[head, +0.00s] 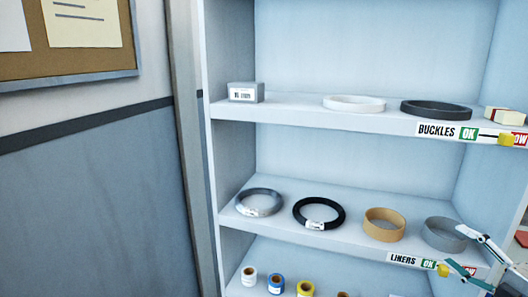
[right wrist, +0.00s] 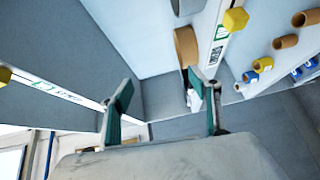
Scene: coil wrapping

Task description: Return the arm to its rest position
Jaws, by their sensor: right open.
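My right gripper (head: 456,247) is at the lower right of the head view, in front of the right end of the shelf with the LINERS label. It is open, and its two fingers stand apart with nothing between them. It also shows in the right wrist view (right wrist: 162,90), with both fingers apart in front of the shelving. In the head view its fingers partly overlap the grey ring (head: 443,233) and the label strip. I cannot tell whether they touch anything. My left gripper is not in view.
The LINERS shelf (head: 285,232) also holds a grey coil (head: 259,202), a black coil (head: 319,213) and a tan ring (head: 384,225). The BUCKLES shelf (head: 300,112) above holds a white ring (head: 354,103) and a dark ring (head: 436,110). Small rolls (head: 276,283) stand below.

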